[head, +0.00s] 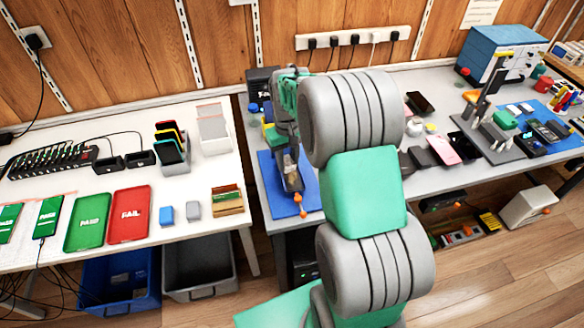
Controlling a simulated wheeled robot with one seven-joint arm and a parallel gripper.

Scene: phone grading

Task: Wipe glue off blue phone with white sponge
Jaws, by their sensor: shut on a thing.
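My gripper (288,152) points down over the blue mat (310,200) at the left end of the grey bench. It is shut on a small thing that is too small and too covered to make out. Just below it a dark device or holder (293,182) with a pale tan patch lies on the mat. I cannot tell whether this is the blue phone, and no glue can be made out. A small blue block (166,215) and a small pale grey block (193,209) lie on the white table. I cannot tell whether either is a sponge.
The white table (230,238) holds a green PASS tray (88,222), a red FAIL tray (129,215) and phone racks. A blue bin (122,280) and a grey bin (200,268) stand below. A pink phone (442,149) and tools lie on the right bench. My arm hides the bench's middle.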

